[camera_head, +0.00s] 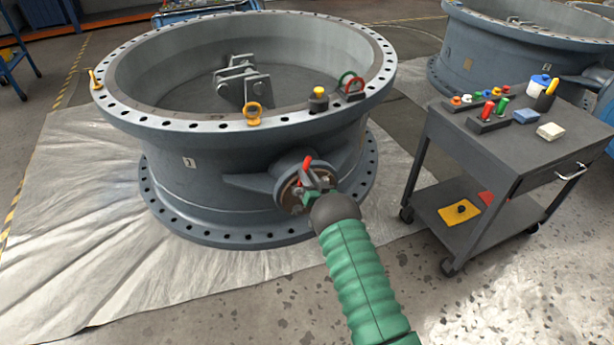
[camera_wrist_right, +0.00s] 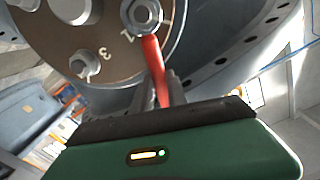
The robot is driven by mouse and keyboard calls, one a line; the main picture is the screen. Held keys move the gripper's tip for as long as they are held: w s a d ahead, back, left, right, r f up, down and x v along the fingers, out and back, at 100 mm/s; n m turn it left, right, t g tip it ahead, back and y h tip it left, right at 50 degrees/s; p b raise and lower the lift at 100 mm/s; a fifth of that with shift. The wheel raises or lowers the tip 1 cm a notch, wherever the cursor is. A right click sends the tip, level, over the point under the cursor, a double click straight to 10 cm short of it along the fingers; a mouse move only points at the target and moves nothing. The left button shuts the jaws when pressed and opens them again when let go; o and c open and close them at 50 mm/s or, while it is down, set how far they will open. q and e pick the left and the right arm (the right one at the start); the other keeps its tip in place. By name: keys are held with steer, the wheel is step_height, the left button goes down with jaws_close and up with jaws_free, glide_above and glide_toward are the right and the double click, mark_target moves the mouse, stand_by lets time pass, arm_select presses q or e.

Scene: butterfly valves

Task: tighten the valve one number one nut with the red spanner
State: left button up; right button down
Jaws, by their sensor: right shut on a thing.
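Valve one (camera_head: 200,190), a large grey butterfly valve with a "1" plate, stands on a pale sheet. Its round side flange (camera_head: 288,192) carries several nuts and shows in the wrist view (camera_wrist_right: 110,55) with numbers on its face. The red spanner (camera_wrist_right: 152,60) points up to the number one nut (camera_wrist_right: 142,12); its grey head appears to be around that nut. It also shows as a red piece in the head view (camera_head: 308,162). My right gripper (camera_wrist_right: 168,92) is shut on the spanner's handle, close in front of the flange. My left gripper is out of view.
A dark trolley (camera_head: 500,140) at the right holds several small coloured items and a white-and-blue container (camera_head: 538,85). A second valve (camera_head: 500,55) stands behind it. Orange (camera_head: 253,113) and green-red (camera_head: 351,83) pieces sit on valve one's rim. The floor between valve and trolley is clear.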

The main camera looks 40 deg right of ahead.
stand_by(0.6)
steer(key=p+v, duration=0.2)
steer(key=v, duration=0.1)
steer(key=shift+s+a, duration=0.1)
steer(key=shift+s, duration=0.1)
stand_by(0.4)
steer(key=w+a+n, duration=0.1)
steer(key=a+n, duration=0.5)
steer(key=n, duration=0.2)
steer(key=shift+w, duration=0.2)
steer(key=shift+f, duration=0.15)
